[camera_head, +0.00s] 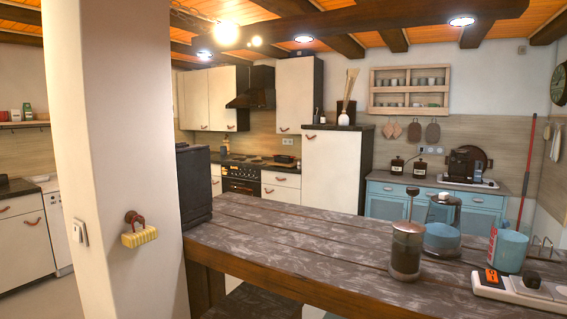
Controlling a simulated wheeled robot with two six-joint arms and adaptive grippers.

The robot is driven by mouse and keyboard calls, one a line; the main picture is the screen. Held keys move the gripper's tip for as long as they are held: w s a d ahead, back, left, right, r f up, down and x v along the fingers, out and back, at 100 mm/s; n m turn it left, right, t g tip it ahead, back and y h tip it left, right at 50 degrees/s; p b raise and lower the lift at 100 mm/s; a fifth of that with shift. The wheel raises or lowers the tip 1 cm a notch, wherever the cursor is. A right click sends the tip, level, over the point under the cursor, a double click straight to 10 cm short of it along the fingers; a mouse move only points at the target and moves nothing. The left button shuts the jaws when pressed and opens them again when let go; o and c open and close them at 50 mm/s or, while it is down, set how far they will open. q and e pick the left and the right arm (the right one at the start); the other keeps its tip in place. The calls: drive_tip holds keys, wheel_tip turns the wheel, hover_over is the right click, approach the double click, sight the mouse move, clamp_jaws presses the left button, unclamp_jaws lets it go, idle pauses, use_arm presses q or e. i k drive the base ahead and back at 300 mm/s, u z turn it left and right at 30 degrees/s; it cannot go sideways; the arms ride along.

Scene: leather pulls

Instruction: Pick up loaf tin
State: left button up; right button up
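I cannot make out a loaf tin for certain. A small dark low object (284,159) lies at the back of the kitchen, on the worktop beside the stove. It is too small to tell whether it is the tin. Neither of my grippers is in view.
A dark wooden table (300,245) fills the foreground, bearing a French press (407,250), a glass kettle (441,232), a light-blue container (508,250) and a power strip (520,290). A white pillar (110,180) stands left. The stove (242,183) is beyond the table. The table's left half is mostly bare.

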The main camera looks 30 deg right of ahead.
sight(278, 158)
drive_tip(key=u, duration=0.85)
drive_tip(key=i, duration=5.5)
drive_tip(key=z, duration=2.85)
drive_tip(key=i, duration=4.5)
